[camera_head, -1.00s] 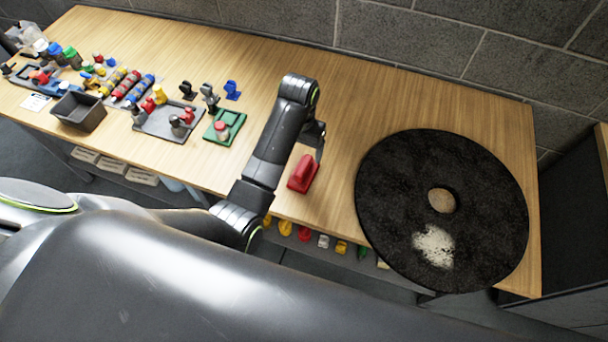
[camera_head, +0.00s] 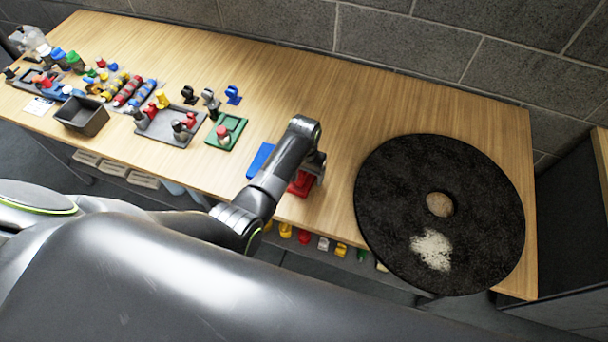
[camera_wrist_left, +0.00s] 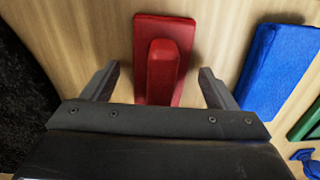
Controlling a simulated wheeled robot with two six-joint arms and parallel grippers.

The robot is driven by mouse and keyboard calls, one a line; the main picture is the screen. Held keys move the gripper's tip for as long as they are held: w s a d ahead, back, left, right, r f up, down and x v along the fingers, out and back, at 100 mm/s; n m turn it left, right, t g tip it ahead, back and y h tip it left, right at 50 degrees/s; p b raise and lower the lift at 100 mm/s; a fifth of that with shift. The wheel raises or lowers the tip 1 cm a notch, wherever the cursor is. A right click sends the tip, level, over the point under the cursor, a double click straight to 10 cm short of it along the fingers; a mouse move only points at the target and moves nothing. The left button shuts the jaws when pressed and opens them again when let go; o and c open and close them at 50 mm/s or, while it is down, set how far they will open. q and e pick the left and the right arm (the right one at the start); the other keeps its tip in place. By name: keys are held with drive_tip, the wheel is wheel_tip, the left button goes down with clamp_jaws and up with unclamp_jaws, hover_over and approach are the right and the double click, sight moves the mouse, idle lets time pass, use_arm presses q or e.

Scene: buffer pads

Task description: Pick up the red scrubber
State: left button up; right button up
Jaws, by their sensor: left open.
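The red scrubber (camera_head: 301,185) lies on the wooden table, partly hidden behind my left arm in the head view. In the left wrist view, the red scrubber (camera_wrist_left: 163,62) shows its flat base and raised handle. My left gripper (camera_wrist_left: 157,82) is open, with one finger on each side of the scrubber's handle and no visible contact. In the head view, the left gripper (camera_head: 313,170) is over the scrubber. My right gripper is not in view.
A blue block (camera_head: 260,160) lies close beside the scrubber, left of my arm. A large black round pad (camera_head: 400,220) covers the table's right end. A green tray (camera_head: 232,128) and several tools stand further left. A stone wall (camera_head: 400,30) runs behind the table.

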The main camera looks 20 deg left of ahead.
use_arm(q)
drive_tip(key=shift+f, duration=0.3)
drive_tip(key=c, duration=1.1)
drive_tip(key=shift+r+b, duration=0.3)
drive_tip(key=shift+r, duration=4.75)
